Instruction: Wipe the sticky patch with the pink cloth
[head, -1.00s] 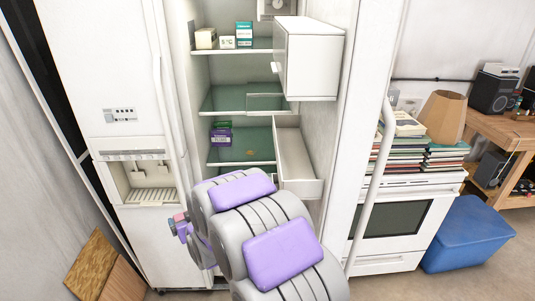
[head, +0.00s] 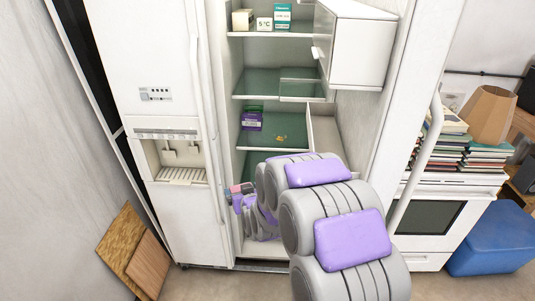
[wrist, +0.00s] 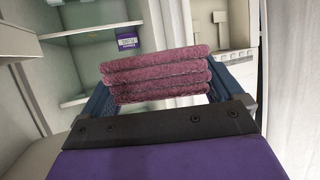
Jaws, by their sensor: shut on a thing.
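The pink cloth (wrist: 157,78) is folded in a thick stack of several layers and sits between the fingers of my gripper (wrist: 158,88) in the wrist view. My gripper is shut on it. In the head view my gripper (head: 240,193) is small, at the lower left of the open fridge compartment, with a bit of pink at its tip. A small yellow-brown sticky patch (head: 281,139) shows on the green glass shelf (head: 262,134), right of the purple box. The gripper is below and left of the patch, apart from it.
A purple box (head: 251,121) stands on the patch's shelf; it also shows in the wrist view (wrist: 126,41). A glass shelf (head: 262,90) lies above. The closed left fridge door (head: 165,95) stands left.

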